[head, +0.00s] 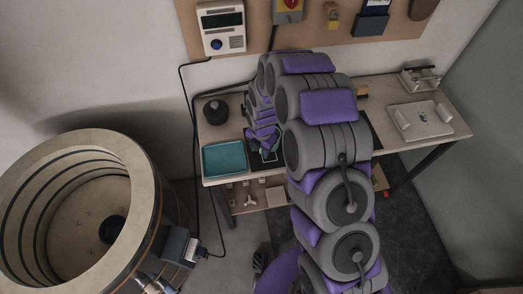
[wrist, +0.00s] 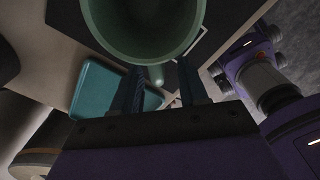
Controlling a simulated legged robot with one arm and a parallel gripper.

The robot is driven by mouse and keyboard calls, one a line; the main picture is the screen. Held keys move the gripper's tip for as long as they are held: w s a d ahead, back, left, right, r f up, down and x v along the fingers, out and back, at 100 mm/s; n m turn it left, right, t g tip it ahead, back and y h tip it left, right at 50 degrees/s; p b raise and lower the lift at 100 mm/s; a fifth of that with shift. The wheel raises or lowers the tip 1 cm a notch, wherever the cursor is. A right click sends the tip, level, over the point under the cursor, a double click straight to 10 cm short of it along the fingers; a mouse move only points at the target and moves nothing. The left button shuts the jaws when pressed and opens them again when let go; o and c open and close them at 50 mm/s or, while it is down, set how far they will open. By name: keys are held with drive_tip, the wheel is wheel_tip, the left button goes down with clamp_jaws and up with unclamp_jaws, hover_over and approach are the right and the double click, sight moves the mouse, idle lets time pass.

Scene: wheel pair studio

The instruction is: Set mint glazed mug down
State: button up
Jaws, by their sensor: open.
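The mint glazed mug (wrist: 145,30) fills the top middle of the wrist view, its round mouth towards the camera. Its handle (wrist: 157,76) points towards my gripper (wrist: 160,66). The two dark fingers are apart, one on each side of the handle, and I see a gap beside it. I cannot tell whether either finger touches it. The mug appears to be over or on the table (head: 440,95); contact with its top is hidden. In the head view, my arm's end is over the table's front edge, and the mug cannot be made out clearly.
A teal tray (head: 224,159) lies just left of my gripper and also shows in the wrist view (wrist: 97,85). A dark round object (head: 215,111) stands behind it. A white board (head: 420,119) lies at right. A large round drum (head: 85,205) stands at left.

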drive_tip(key=s+d+r+m+p, duration=0.1)
drive_tip(key=s+d+r+m, duration=0.25)
drive_tip(key=r, duration=0.65)
drive_tip(key=s+d+r+m+p, duration=0.1)
drive_tip(key=s+d+r+m, duration=0.2)
drive_tip(key=r, duration=0.6)
drive_tip(key=s+d+r+m, duration=0.4)
drive_tip(key=s+m, duration=0.4)
drive_tip(key=s, duration=0.1)
drive_tip(key=s+d+r+m+g, duration=0.1)
drive_tip(key=s+d+r+m, duration=0.3)
drive_tip(key=s+m, duration=0.3)
drive_tip(key=s+d+r+m+g, duration=0.1)
drive_tip(key=s+d+r+m, duration=0.3)
drive_tip(key=s+m, duration=0.4)
drive_tip(key=s+d, duration=0.1)
drive_tip(key=s, duration=0.2)
drive_tip(key=shift+r+m, duration=0.35)
drive_tip(key=shift+a, duration=0.1)
